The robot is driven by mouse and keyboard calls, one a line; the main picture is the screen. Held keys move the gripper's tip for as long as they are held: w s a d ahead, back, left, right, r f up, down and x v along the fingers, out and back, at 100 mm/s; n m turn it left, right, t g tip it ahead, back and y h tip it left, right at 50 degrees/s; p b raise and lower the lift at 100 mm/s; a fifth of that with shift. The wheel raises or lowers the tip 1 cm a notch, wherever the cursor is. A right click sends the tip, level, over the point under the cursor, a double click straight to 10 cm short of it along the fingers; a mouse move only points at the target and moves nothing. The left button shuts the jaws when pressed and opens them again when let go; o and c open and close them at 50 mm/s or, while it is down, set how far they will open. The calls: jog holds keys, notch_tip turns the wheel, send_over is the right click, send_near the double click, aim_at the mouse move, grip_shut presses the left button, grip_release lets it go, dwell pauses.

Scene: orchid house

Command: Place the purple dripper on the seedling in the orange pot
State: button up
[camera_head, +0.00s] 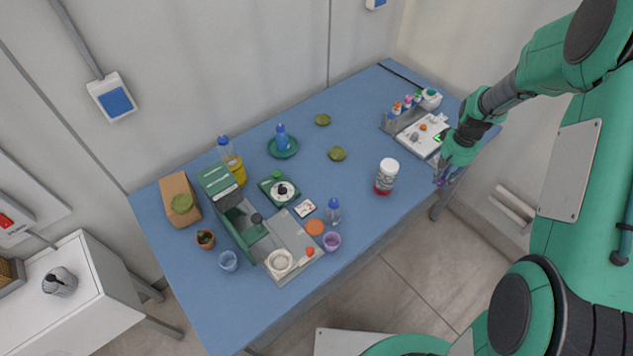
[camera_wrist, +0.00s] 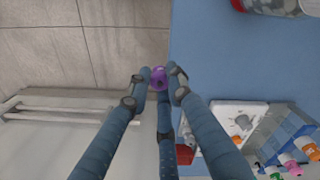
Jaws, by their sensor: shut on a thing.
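My gripper (camera_wrist: 158,82) is shut on the purple dripper (camera_wrist: 159,76), whose round purple end shows between the fingertips in the wrist view. The rest of the dripper is mostly hidden by the fingers. In the head view my gripper (camera_head: 443,179) hangs at the right front edge of the blue table, with a small bit of purple at its tips. A small orange-brown pot (camera_head: 205,239) with a little plant stands near the left end of the table, far from my gripper.
Between them on the blue table (camera_head: 300,150) stand a red-and-white jar (camera_head: 386,176), a small blue-capped bottle (camera_head: 333,211), a purple cup (camera_head: 332,241) and a green-and-grey machine (camera_head: 240,225). A clear cup (camera_head: 228,260) is close to the pot. A white tray (camera_head: 408,139) lies near my gripper.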

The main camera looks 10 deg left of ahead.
aim_at(441, 179)
jog(key=shift+r, duration=0.1)
notch_tip(441, 179, up, 14)
jog(key=s+a+n+p, duration=0.1)
jog(key=s+a+n, duration=0.2)
jog(key=a, duration=1.3)
jog(key=s+a+n+p, duration=0.1)
jog(key=s+a+n, duration=0.1)
jog(key=a, duration=1.3)
jog(key=s+a+n+p, duration=0.2)
jog(key=s+a+n, duration=0.6)
jog(key=s+a, duration=2.1)
notch_tip(441, 179, down, 11)
jog(key=shift+s, duration=0.15)
jog(key=shift+r, duration=0.1)
